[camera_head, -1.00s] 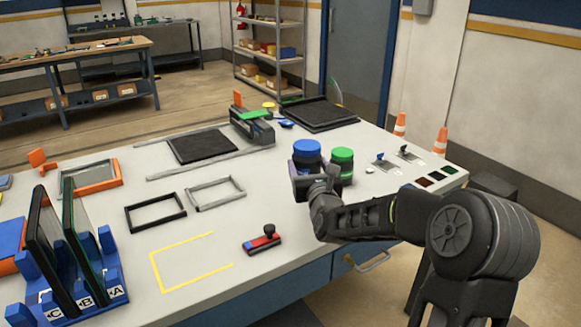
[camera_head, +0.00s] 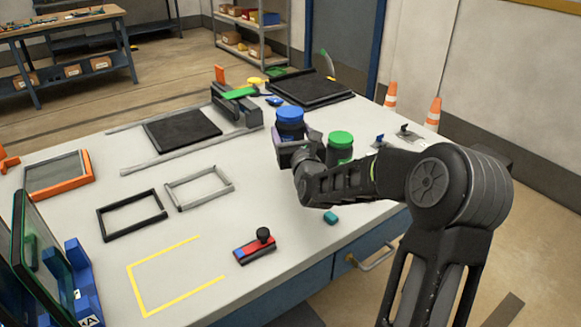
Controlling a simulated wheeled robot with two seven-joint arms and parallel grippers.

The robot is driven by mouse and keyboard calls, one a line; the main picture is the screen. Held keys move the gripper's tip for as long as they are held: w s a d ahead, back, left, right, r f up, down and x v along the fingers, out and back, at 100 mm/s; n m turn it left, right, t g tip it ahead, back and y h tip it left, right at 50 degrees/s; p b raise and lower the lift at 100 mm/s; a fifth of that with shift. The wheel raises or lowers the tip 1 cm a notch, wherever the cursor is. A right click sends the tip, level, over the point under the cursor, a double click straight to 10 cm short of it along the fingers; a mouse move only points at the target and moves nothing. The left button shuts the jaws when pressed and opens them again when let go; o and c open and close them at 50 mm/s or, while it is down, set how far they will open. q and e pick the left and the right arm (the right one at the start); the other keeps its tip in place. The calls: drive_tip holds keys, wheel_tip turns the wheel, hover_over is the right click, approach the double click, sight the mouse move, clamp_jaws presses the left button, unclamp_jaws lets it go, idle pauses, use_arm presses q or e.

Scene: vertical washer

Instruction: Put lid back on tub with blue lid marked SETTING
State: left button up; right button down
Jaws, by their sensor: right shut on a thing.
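A tub with a blue lid (camera_head: 290,116) is at the right part of the bench; its body is dark with a purple patch at the left. The blue lid sits on top of it. My right gripper (camera_head: 291,152) is at the near side of this tub and shut on it, below the lid. Its fingertips are mostly hidden, and no lid marking is legible. A tub with a green lid (camera_head: 341,138) stands just right, partly behind my right arm. My left gripper is not in view.
A red and blue block with a black knob (camera_head: 255,246) and a small teal piece (camera_head: 331,217) lie near the front edge. Black (camera_head: 132,214) and grey (camera_head: 199,187) frames lie left. The yellow-marked area (camera_head: 180,277) is empty.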

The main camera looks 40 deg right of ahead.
wheel_tip(320, 180, down, 5)
drive_tip(key=shift+f, duration=0.1)
idle(0.3)
drive_tip(key=shift+f, duration=1.75)
drive_tip(key=shift+f, duration=0.15)
drive_tip(key=shift+c, duration=1)
unclamp_jaws()
